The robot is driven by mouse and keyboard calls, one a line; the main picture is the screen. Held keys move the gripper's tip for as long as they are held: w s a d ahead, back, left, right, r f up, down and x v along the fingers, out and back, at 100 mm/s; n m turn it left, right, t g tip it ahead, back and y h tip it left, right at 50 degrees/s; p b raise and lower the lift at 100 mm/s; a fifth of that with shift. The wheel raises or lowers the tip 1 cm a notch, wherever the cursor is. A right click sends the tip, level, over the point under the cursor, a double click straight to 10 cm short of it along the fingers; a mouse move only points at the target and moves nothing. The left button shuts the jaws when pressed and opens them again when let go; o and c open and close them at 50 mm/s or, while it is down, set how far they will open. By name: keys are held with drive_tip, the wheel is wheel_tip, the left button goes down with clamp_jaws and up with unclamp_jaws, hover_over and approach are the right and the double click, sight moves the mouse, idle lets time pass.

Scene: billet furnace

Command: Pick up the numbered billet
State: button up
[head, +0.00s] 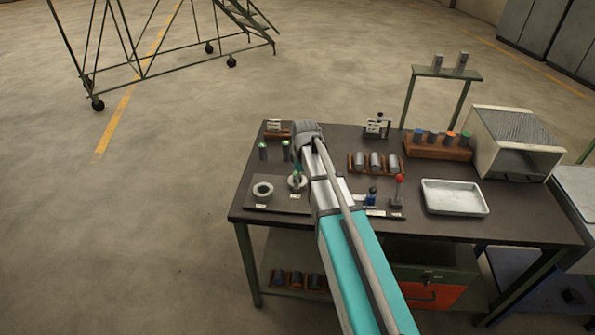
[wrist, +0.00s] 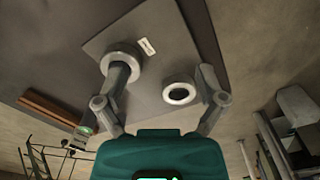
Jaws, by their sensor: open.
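Three grey cylindrical billets (head: 375,162) lie in a brown rack on the dark workbench; I cannot read a number on any of them. Several more cylinders with coloured tops (head: 433,137) stand in a brown block further right. My gripper (wrist: 164,82) is open in the wrist view, with nothing held between its fingers. It is over the bench's left part, left of the grey billets, mostly hidden by my arm in the head view. Beneath it is a grey plate (wrist: 150,88) with two pale rings; one ring (wrist: 180,93) shows between the fingers.
A metal tray (head: 454,198) and a white furnace box (head: 515,145) are on the bench's right. A red-knobbed lever (head: 398,188) stands near the front middle. A raised stand (head: 447,73) rises at the back. The lower shelf holds more cylinders (head: 296,280). Open floor lies left.

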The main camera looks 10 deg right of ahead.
drive_tip(key=w+r+n+p, duration=0.4)
drive_tip(key=w+r+n, duration=0.1)
drive_tip(key=w, duration=0.6)
drive_tip(key=shift+r+n, duration=0.2)
drive_tip(key=shift+n, duration=0.1)
drive_tip(key=shift+f, duration=0.15)
wheel_tip(320, 180, down, 8)
drive_tip(key=b, duration=0.8)
drive_tip(key=shift+f+b, duration=0.2)
drive_tip(key=shift+b, duration=0.1)
drive_tip(key=shift+f, duration=0.1)
drive_tip(key=shift+f+b, duration=2.5)
drive_tip(key=shift+b, duration=0.1)
clamp_jaws()
